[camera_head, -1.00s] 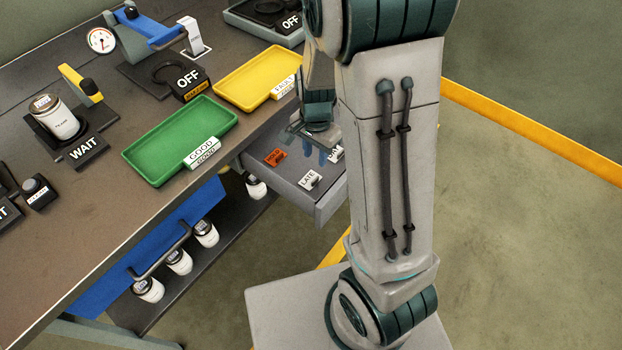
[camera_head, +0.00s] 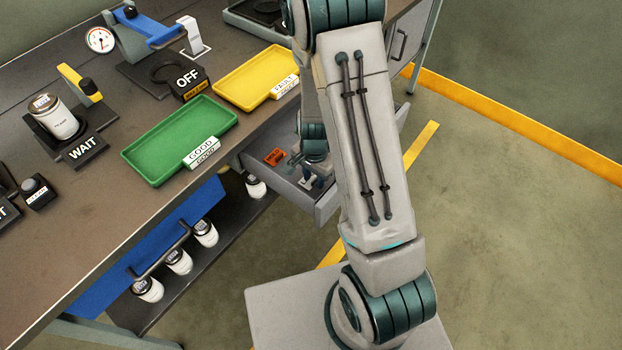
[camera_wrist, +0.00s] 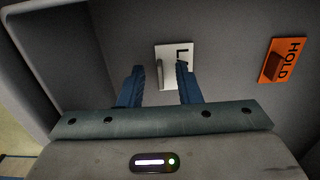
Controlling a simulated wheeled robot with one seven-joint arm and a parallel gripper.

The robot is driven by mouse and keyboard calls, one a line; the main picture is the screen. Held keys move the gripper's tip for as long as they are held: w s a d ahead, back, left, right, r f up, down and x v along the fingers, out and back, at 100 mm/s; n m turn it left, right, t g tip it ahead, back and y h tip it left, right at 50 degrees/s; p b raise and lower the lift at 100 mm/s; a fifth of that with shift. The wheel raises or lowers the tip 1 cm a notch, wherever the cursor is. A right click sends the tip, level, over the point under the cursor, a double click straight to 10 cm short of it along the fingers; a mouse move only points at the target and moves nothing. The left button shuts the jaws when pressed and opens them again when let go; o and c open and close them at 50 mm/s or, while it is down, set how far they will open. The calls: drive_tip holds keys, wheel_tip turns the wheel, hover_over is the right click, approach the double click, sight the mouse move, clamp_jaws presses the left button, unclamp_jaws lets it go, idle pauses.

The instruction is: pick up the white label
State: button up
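The white label (camera_wrist: 172,66) lies in the open grey drawer, with black lettering that starts with "L" and a small raised grip. In the wrist view my gripper (camera_wrist: 160,78) is open, with its blue fingers on either side of the label's grip. The right finger hides part of the lettering. The left finger stands apart from the label. In the head view my gripper (camera_head: 308,172) is low in the drawer, largely covering the label. I cannot tell whether the fingers touch it.
An orange HOLD label (camera_wrist: 282,60) lies to the right in the wrist view. The drawer (camera_head: 278,186) has walls close around my gripper. Above are a green tray (camera_head: 150,172) and a yellow tray (camera_head: 240,96) on the bench. White jars (camera_head: 206,233) stand on the lower shelf.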

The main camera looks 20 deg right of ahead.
drive_tip(key=shift+f, duration=0.15)
clamp_jaws()
